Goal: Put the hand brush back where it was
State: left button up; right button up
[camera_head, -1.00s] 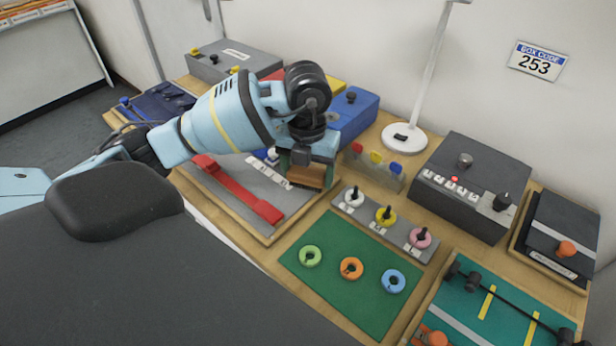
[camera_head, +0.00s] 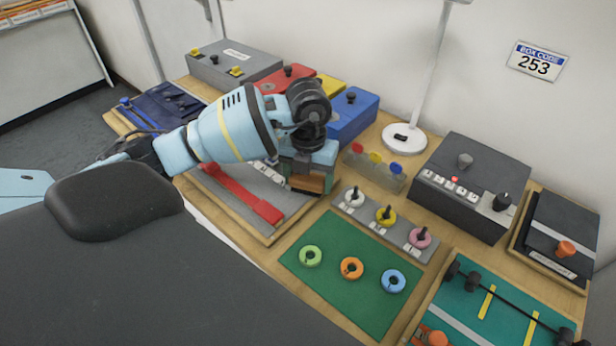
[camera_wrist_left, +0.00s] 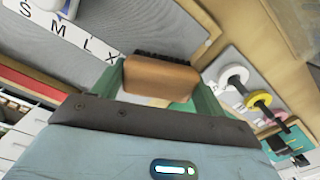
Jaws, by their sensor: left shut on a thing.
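The hand brush (camera_head: 309,183) is a brown wooden block; its dark bristles show along one edge in the left wrist view (camera_wrist_left: 162,76). My left gripper (camera_head: 312,172) is shut on it, with a green-lined finger on either side of the block in the wrist view. The brush is at the right end of a grey board (camera_head: 232,187) with white size labels and a red bar. I cannot tell whether it touches the board. The wrist partly hides the brush from above. My right gripper is not in view.
A green mat (camera_head: 345,300) with three coloured rings lies in front, beside a grey strip (camera_head: 372,229) with three pegged rings. A clear holder (camera_head: 372,170) with coloured knobs, a blue box (camera_head: 352,115) and a lamp base (camera_head: 404,139) stand behind the gripper.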

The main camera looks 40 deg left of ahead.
pick_arm(q)
jog(key=shift+f, duration=0.2)
jog(key=o, duration=0.9)
notch_tip(320, 180, up, 12)
jog(key=shift+r+p, duration=0.2)
jog(key=shift+p, duration=0.2)
